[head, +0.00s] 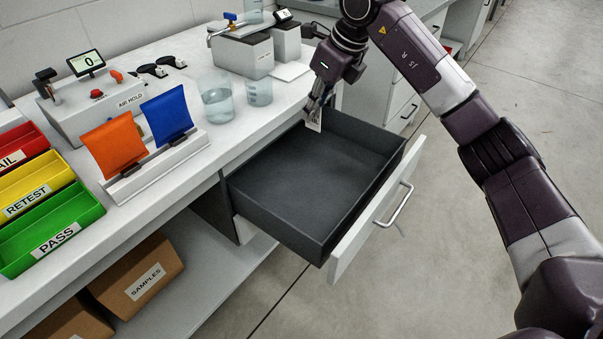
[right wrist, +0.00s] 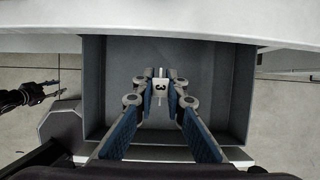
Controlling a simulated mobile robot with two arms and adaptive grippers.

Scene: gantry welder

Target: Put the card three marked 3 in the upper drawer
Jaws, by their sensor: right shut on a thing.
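The card three (head: 314,121) is a small white card, held upright between the fingertips of my right gripper (head: 318,104). In the right wrist view its dark 3 shows on the card (right wrist: 160,88) between the shut fingers (right wrist: 160,77). The upper drawer (head: 392,205) is pulled out, dark grey inside with a white front, and looks empty. The right gripper and card are over the drawer's far back part, near the counter edge. My left gripper (right wrist: 38,92) shows at the left of the right wrist view, fingers apart and empty, outside the drawer.
The white counter (head: 190,185) overhangs the drawer's back. On it stand beakers (head: 217,98), an air hold device (head: 90,100), orange and blue pouches (head: 113,147) and coloured trays (head: 50,225). A samples box (head: 137,275) sits on the shelf below. The floor (head: 440,240) beyond the drawer is clear.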

